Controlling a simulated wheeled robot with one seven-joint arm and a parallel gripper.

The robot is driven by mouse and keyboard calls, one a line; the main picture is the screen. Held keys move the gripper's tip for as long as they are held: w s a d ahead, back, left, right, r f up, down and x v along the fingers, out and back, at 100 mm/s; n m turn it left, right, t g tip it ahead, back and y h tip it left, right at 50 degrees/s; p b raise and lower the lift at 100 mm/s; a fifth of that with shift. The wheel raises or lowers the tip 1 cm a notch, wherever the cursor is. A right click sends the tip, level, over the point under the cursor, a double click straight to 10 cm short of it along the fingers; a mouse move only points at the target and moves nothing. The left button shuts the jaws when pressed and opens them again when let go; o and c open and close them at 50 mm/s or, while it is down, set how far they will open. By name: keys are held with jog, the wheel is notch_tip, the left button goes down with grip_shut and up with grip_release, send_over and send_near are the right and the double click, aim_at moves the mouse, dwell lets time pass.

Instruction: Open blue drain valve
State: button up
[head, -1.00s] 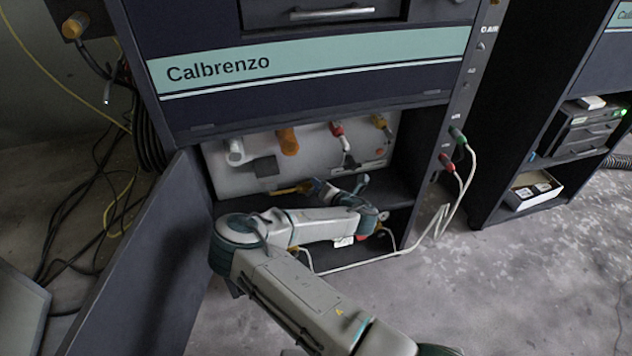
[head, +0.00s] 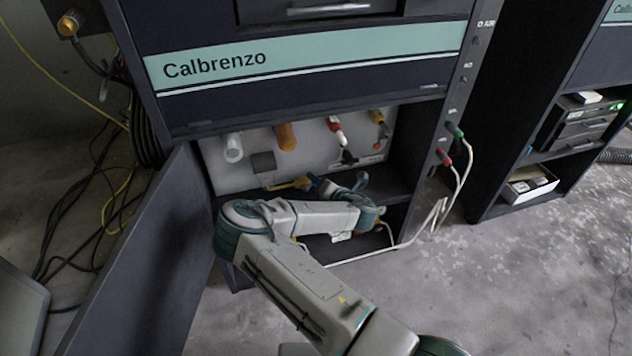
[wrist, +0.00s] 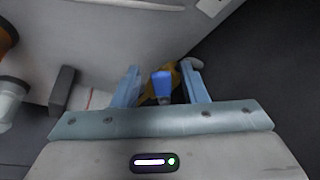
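The blue drain valve handle (wrist: 162,84) shows in the wrist view between the two light-blue fingers of my gripper (wrist: 160,76). A gap shows on each side of it, so my gripper is open around the handle and not closed on it. A yellow part (wrist: 174,73) is just behind the handle. In the head view my arm reaches into the lower cabinet bay. A yellow piece (head: 290,185) shows there near a small dark-blue part, but my wrist hides much of this spot.
The cabinet's open door (head: 135,260) stands at left. Above my wrist, a light panel (head: 235,178) carries white, orange, red and yellow fittings. A pale cable (head: 400,240) runs along the right side. Cables lie on the floor at left.

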jog(key=shift+d, duration=0.1)
jog(key=shift+s+d+r, duration=0.15)
jog(key=shift+s+d, duration=0.15)
jog(key=shift+s, duration=0.05)
jog(key=p+v, duration=0.3)
jog(key=v, duration=0.9)
jog(key=shift+s+d, duration=0.15)
jog(key=shift+s, duration=0.2)
